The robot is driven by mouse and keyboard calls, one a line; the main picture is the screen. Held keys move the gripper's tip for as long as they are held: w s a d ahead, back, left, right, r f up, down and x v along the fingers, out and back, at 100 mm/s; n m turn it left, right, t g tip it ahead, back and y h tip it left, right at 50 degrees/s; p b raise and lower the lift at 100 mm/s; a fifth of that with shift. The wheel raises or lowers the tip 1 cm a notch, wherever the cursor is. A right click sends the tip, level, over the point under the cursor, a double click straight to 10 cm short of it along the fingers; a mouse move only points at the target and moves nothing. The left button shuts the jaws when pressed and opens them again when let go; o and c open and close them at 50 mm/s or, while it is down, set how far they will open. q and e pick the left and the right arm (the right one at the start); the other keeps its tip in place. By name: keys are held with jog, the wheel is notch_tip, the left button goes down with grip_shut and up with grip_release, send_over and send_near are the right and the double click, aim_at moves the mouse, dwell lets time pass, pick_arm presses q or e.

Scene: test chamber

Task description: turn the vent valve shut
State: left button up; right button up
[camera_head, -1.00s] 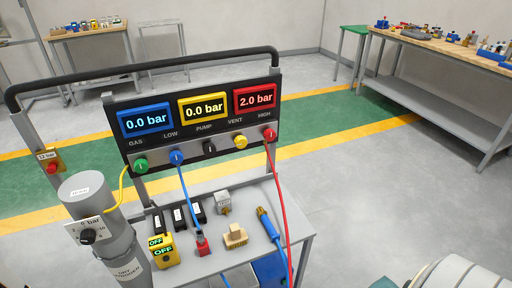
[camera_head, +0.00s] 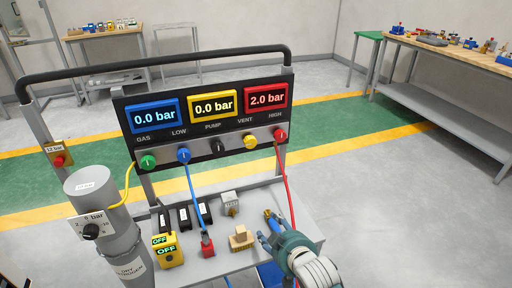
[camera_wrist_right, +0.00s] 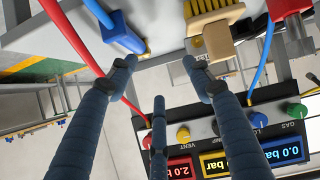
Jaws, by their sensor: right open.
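The vent valve is a yellow knob (camera_head: 250,141) under the VENT label on the cart's panel, right of the black pump knob (camera_head: 217,147) and left of the red high knob (camera_head: 280,134). The yellow knob also shows in the right wrist view (camera_wrist_right: 183,134). My right gripper (camera_head: 272,230) is open over the right part of the cart top, in front of and below the panel, apart from the knob. In the right wrist view its spread fingers (camera_wrist_right: 159,76) have nothing between them. My left gripper is not in view.
A grey cylinder (camera_head: 91,188) stands at the left. The displays read 0.0, 0.0 and 2.0 bar.

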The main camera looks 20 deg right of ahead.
aim_at(251, 144)
jog(key=w+r+n+t, duration=0.1)
jog(key=w+r+t, duration=0.2)
jog(key=w+r, duration=0.4)
jog(key=w+r+t, duration=0.3)
jog(key=w+r, duration=0.1)
jog(key=r, duration=0.5)
jog(key=w, duration=1)
jog(key=shift+w+d+r, duration=0.1)
jog(key=shift+w+d, duration=0.05)
jog(key=shift+d, duration=0.1)
jog(key=shift+w, duration=0.45)
jog(key=c, duration=1.2)
